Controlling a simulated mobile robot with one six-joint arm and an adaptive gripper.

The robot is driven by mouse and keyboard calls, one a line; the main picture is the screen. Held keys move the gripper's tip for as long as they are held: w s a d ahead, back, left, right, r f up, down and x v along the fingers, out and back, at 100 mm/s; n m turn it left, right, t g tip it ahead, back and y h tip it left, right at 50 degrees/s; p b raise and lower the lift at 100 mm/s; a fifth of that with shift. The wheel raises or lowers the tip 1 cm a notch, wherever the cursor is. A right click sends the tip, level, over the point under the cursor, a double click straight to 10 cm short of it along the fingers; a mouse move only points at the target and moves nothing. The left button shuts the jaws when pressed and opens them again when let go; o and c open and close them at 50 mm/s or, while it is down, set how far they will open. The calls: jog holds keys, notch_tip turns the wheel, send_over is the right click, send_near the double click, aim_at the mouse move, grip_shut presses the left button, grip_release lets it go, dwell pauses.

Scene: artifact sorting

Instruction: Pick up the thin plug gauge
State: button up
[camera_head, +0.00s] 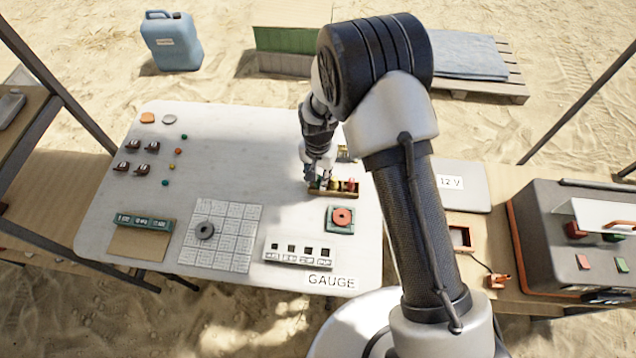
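A small wooden rack (322,192) near the right side of the white table (222,165) holds several coloured upright pieces, which look like plug gauges. A red piece (351,185) stands at its right end, with a yellowish one (335,185) just left of it. Which one is the thin plug gauge cannot be told at this size. My gripper (319,179) points down at the left part of the rack. It hides whatever stands there. Its fingers are too small and dark to show whether they are open, shut or touching a piece.
A green block with a red ring (341,217) sits in front of the rack. A white block with square holes (300,252) and a GAUGE label (331,281) lie near the front edge. A gridded mat (238,240) bears a dark ring (204,230). The table's middle is clear.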

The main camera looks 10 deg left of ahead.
jog(key=shift+f, duration=0.3)
jog(key=shift+r, duration=0.1)
grip_shut()
